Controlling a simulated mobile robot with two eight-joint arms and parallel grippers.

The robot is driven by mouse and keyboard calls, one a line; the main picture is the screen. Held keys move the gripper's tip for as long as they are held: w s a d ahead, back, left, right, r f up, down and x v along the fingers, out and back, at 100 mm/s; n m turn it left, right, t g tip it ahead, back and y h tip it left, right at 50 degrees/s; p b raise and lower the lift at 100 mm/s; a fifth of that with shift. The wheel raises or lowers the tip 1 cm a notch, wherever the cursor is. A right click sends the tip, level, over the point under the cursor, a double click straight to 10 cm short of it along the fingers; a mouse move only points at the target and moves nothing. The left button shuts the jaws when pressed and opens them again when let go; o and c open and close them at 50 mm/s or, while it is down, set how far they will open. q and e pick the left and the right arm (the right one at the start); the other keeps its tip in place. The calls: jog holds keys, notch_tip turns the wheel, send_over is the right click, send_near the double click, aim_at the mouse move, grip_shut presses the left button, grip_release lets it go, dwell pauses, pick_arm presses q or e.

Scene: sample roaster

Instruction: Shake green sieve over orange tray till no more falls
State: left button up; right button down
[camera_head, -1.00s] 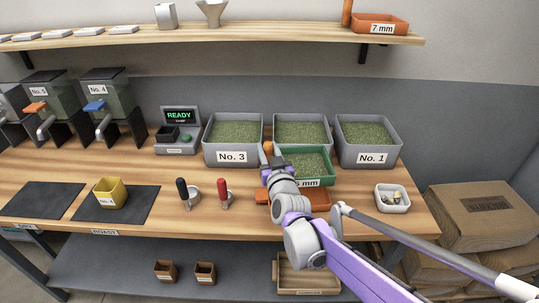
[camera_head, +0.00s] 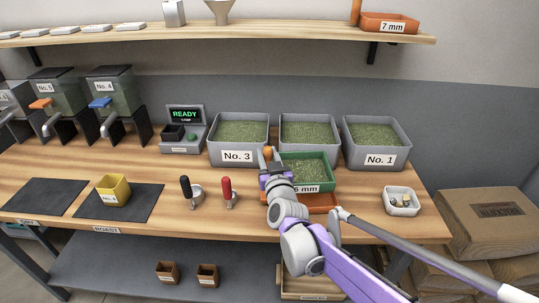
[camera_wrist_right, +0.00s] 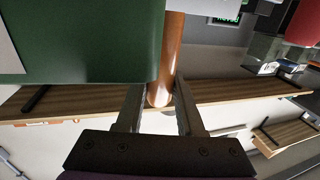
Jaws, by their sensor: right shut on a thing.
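The green sieve (camera_head: 331,181), with a 6 mm label, holds green beans. It hangs over the bench in front of the grey bins, and its green wall (camera_wrist_right: 90,40) fills the upper left of the right wrist view. My right gripper (camera_wrist_right: 160,95) is shut on the sieve's orange-brown handle (camera_wrist_right: 172,50), at the sieve's left side in the head view. The orange tray (camera_head: 320,204) lies on the bench just below and in front of the sieve, partly hidden by the sieve and my right arm. The tray's contents are hidden. My left gripper is not in view.
Grey bins No. 3 (camera_head: 237,157), an unlabelled one (camera_head: 309,143) and No. 1 (camera_head: 379,160) stand close behind the sieve. A small white tub (camera_head: 402,208) is to the right. Red (camera_head: 227,185) and black-handled tools (camera_head: 186,187) stand to the left.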

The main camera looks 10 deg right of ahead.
jog(key=shift+w+a+f+b, duration=0.15)
jog(key=shift+a+f+b, duration=0.5)
jog(key=shift+f+b, duration=0.2)
jog(key=shift+a, duration=0.1)
dwell(0.4)
